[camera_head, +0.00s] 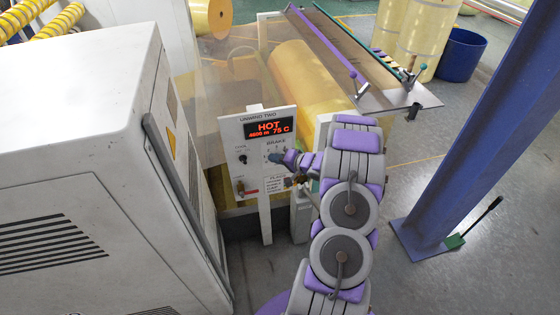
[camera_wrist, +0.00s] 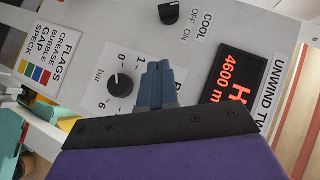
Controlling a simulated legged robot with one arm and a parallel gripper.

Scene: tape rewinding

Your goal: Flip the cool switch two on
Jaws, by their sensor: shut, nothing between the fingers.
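The cool switch is a small black knob (camera_wrist: 168,13) at the top of the wrist view, beside the words COOL, OFF and ON. I cannot tell which word its pointer marks. It also shows as a dark dot (camera_head: 242,159) on the left of the white UNWIND TWO panel (camera_head: 259,185). My gripper (camera_wrist: 158,66) is shut and empty, its blue-grey fingertips in front of the panel, below the switch in the wrist view. In the head view my gripper (camera_head: 272,157) is to the right of the switch.
A red display (camera_wrist: 238,85) reads HOT. A black bar dial (camera_wrist: 120,85) is close left of my fingertips in the wrist view. A white cabinet (camera_head: 75,150) stands left of the panel, and a blue post (camera_head: 490,120) stands to the right.

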